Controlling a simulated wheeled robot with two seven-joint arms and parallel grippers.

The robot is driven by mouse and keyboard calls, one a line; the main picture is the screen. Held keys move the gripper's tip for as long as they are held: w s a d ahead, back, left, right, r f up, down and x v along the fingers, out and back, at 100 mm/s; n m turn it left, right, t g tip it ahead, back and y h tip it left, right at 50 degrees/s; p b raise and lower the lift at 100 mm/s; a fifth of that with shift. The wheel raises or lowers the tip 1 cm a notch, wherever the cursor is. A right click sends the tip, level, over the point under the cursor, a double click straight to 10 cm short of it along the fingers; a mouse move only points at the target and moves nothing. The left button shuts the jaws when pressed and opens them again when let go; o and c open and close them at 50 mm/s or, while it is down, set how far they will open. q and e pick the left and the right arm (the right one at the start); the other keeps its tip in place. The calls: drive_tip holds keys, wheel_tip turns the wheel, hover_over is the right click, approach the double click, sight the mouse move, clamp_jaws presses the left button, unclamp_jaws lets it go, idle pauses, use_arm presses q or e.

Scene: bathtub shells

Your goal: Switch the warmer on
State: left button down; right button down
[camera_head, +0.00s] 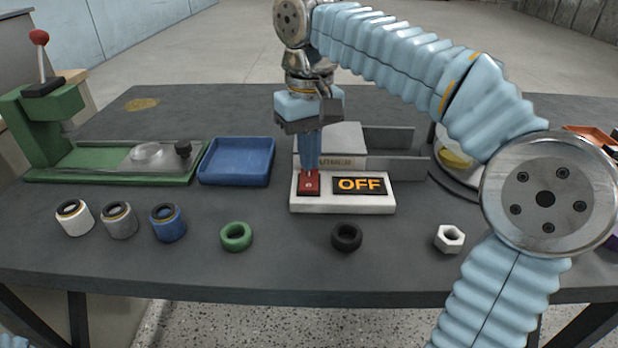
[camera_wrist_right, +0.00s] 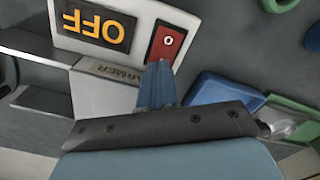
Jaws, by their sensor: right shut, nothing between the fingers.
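The warmer (camera_head: 299,206) is a pale box near the table's middle, with a dark display (camera_head: 360,185) reading OFF in orange. The display also shows upside down in the right wrist view (camera_wrist_right: 94,25). A red rocker switch (camera_head: 309,188) marked 0 sits left of the display; it also shows in the right wrist view (camera_wrist_right: 168,42). My right gripper (camera_head: 310,166) points down, shut and empty, with its fingertips just above or at the switch's far edge. I cannot tell whether they touch it. In the right wrist view the blue fingers (camera_wrist_right: 158,68) end at the switch. My left gripper is not in view.
A blue tray (camera_head: 237,180) and a green lever press (camera_head: 45,130) stand to the left. Several cups and rings, including a green ring (camera_head: 236,237) and a black ring (camera_head: 346,237), line the front, with a white nut (camera_head: 449,239). My right arm covers the right side.

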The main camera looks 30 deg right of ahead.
drive_tip(key=shift+f+b, duration=0.4)
drive_tip(key=shift+f, duration=0.25)
wheel_tip(320, 180, up, 3)
drive_tip(key=p, duration=0.3)
drive_tip(key=shift+r, duration=2.05)
